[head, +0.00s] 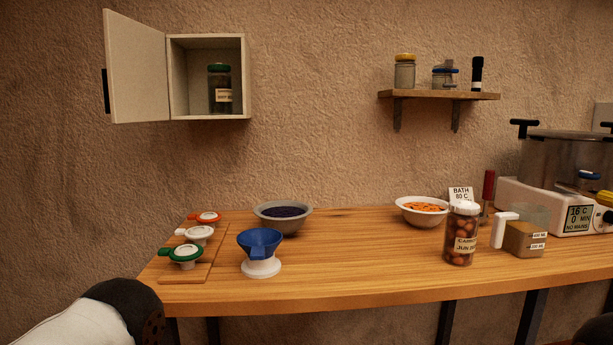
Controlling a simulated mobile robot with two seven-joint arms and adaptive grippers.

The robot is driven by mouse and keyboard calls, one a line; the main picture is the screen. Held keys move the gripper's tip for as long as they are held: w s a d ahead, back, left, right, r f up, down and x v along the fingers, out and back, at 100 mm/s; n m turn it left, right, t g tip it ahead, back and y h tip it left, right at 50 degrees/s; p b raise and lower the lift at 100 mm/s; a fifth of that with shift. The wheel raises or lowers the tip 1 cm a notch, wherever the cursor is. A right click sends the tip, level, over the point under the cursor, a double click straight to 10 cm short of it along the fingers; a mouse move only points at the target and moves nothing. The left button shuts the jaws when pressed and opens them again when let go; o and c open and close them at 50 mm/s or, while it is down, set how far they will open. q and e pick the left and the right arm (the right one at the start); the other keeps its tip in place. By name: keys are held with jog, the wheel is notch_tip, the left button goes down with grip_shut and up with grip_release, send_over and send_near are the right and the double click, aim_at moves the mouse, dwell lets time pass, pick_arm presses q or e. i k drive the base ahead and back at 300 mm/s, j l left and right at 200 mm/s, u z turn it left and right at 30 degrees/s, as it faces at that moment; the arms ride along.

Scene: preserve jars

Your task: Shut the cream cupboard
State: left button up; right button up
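The cream cupboard (248,78) hangs on the wall at the upper left. Its door (137,68) stands wide open, swung out to the left, with a dark handle (105,91) on the door's outer edge. A jar with a green lid (219,90) and a pale label stands inside the cupboard. My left arm comes in at the lower left, below the table's front edge and well below the cupboard; its gripper fingers do not show. Of my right arm, only a dark part shows at the lower right corner; its gripper is out of view.
The wooden table (340,285) carries a board with lidded items (187,254), a blue funnel (260,245), a bowl of dark fruit (283,216), a carrot bowl (423,210), a labelled jar (461,238) and a pot (565,160). A wall shelf (440,95) holds small jars. The wall space around the cupboard is clear.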

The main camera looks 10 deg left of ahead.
aim_at(135, 90)
jog(key=j+z, duration=0.25)
jog(key=j, duration=1.1)
jog(key=i, duration=0.05)
